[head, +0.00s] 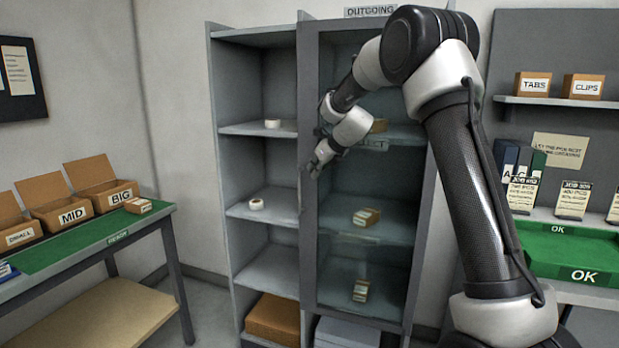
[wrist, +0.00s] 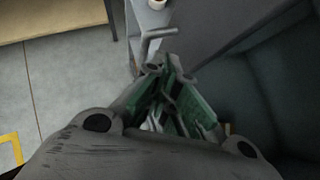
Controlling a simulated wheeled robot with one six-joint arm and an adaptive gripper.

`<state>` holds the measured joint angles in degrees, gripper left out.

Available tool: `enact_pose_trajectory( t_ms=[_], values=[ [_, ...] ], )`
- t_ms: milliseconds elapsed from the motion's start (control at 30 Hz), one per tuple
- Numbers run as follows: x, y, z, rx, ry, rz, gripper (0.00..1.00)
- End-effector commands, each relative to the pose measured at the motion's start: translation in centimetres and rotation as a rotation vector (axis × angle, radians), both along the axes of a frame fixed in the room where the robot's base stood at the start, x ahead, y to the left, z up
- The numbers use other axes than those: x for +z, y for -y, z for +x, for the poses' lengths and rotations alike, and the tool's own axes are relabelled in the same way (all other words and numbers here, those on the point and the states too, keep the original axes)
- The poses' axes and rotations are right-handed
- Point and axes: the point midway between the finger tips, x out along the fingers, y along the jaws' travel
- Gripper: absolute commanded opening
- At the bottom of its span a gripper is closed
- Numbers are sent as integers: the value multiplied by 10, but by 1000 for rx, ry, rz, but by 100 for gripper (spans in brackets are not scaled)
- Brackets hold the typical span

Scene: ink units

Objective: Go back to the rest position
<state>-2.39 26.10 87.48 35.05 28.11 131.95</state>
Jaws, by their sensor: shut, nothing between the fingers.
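My gripper (head: 312,169) is shut and empty in front of the grey cabinet, near the front edge of the glass door (head: 358,275) of the OUTGOING side. In the wrist view its fingertips (wrist: 165,72) come together just below a grey bar handle (wrist: 157,38). I cannot tell whether they touch it. My arm reaches in from the right and hides part of the door and the upper shelves.
Small cartons (head: 366,217) stand behind the glass. Tape rolls (head: 257,203) lie on the open shelves at left. A green-topped table (head: 85,243) with open boxes stands left, and a green OK tray (head: 570,255) right. Floor shows between table and cabinet.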

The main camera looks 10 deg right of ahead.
Motion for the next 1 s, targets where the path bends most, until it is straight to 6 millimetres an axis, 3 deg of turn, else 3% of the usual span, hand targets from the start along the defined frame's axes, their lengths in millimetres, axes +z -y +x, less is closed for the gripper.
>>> enact_pose_trajectory(
  t_ms=[200, 400, 567, 633, 700, 767, 867, 1000],
  values=[
    [32, 14, -29, -1, 2, -2, 0],
    [44, 19, -41, 17, 6, -16, 0],
    [41, 18, -47, 223, 61, -187, 0],
    [24, 20, -62, 410, 70, -330, 0],
    [-3, 23, -89, 643, 65, -482, 0],
    [-13, 28, -119, 857, 75, -607, 0],
    [-17, 38, -180, 1228, 116, -796, 0],
    [-6, 59, -286, 1767, 206, -1024, 0]
  ],
)
